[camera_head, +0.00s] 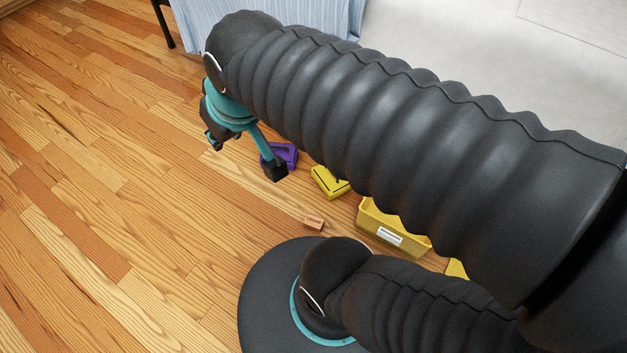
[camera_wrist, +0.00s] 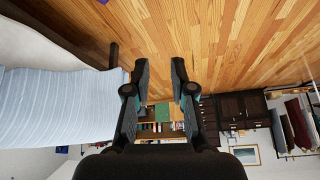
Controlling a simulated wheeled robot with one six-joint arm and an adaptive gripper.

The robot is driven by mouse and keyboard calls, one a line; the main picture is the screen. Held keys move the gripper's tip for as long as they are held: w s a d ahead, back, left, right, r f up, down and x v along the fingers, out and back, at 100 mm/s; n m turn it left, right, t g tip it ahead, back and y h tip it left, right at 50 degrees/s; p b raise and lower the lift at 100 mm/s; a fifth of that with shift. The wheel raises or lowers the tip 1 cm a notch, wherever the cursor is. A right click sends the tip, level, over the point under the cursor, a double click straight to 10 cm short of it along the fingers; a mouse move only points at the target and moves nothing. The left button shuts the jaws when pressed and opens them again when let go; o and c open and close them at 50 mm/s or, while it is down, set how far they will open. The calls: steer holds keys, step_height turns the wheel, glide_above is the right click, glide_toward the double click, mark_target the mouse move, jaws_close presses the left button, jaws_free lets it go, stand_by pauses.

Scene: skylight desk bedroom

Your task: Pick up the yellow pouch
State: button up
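A yellow pouch (camera_head: 330,182) with a dark line across it lies on the wooden floor in the head view, partly hidden by my arm. My gripper (camera_head: 245,155) is to the left of it, apart from it, beyond a purple pouch-like item (camera_head: 286,153). The fingers are spread with nothing between them. In the wrist view my gripper (camera_wrist: 160,70) is also open and empty. It faces across the room, and the yellow pouch does not show there.
A yellow bin (camera_head: 411,236) with a white label and a small wooden block (camera_head: 313,222) are on the floor near the pouch. Another yellow piece (camera_head: 457,268) is mostly hidden by my arm. Blue striped bedding (camera_head: 190,18) hangs at the back. The floor at left is clear.

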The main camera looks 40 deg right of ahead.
steer(key=w+f+t+b, duration=0.2)
steer(key=w+t, duration=0.2)
steer(key=w, duration=2.2)
steer(key=w+d+f+m+g+h+b, duration=0.1)
steer(key=w+d+f+m+h+b, duration=0.3)
steer(key=w+d+f, duration=1)
steer(key=g+h+b, duration=0.2)
steer(key=g+h, duration=0.4)
steer(key=g, duration=1)
glide_toward(331, 179)
steer(key=s+d+r, duration=0.2)
steer(key=d, duration=0.1)
steer(key=shift+m, duration=0.3)
steer(key=shift+x, duration=3)
steer(key=shift+a+f, duration=0.15)
jaws_close()
